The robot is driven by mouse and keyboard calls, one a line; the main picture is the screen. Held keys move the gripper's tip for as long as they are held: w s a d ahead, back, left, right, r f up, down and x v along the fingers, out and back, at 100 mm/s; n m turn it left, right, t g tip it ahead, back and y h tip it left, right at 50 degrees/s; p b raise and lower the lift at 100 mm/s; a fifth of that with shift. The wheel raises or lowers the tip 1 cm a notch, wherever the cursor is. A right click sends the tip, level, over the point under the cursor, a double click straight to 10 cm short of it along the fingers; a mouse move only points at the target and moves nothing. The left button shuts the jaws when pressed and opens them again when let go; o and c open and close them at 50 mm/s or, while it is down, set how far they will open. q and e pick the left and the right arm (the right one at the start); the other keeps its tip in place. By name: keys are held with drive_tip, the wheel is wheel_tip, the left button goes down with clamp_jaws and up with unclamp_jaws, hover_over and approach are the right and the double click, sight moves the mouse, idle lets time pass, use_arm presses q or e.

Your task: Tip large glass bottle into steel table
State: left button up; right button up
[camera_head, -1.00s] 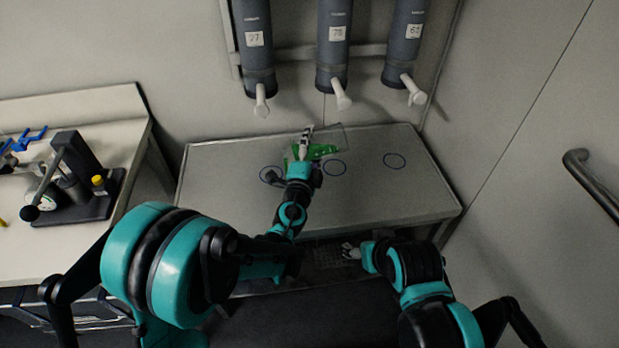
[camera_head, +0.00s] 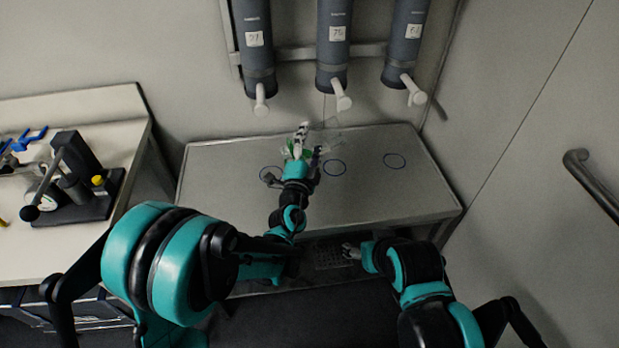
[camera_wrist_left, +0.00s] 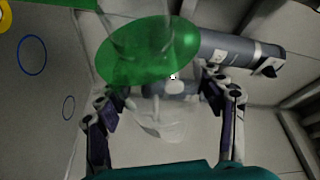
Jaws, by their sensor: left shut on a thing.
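My left gripper (camera_head: 303,140) is above the steel table (camera_head: 228,195), shut on a large clear glass bottle (camera_wrist_left: 160,118). In the left wrist view the glass lies between the two fingers, and a green liquid (camera_wrist_left: 148,52) shows as a broad oval. In the head view the bottle is faint, partly hidden by the gripper; some green shows at the gripper's left. The bottle looks tilted, but its exact angle is hard to tell. My right gripper (camera_head: 350,251) is low in front of the table; its jaw state is unclear.
Three grey cylinders (camera_head: 333,45) with white spouts hang on the wall above the table. Blue circles (camera_head: 394,160) mark the tabletop, whose right side is clear. A side bench (camera_head: 100,105) at the left holds a black lever device (camera_head: 80,165). A wall rail (camera_head: 592,185) is at the right.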

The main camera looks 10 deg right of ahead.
use_arm(q)
drive_tip(key=shift+a+r+n, duration=0.15)
drive_tip(key=shift+r+n, duration=0.05)
drive_tip(key=shift+n, duration=0.1)
idle(2.8)
drive_tip(key=shift+a+r+n+t, duration=0.25)
drive_tip(key=shift+n+t, duration=0.05)
drive_tip(key=shift+n, duration=0.2)
drive_tip(key=shift+d, duration=0.1)
idle(0.3)
drive_tip(key=shift+d+f+m+g, duration=0.35)
drive_tip(key=shift+f+m, duration=0.2)
drive_tip(key=shift+m, duration=0.3)
drive_tip(key=shift+d+f+m+g, duration=0.35)
drive_tip(key=shift+f+m, duration=0.15)
drive_tip(key=shift+m, duration=0.35)
drive_tip(key=shift+a, duration=0.1)
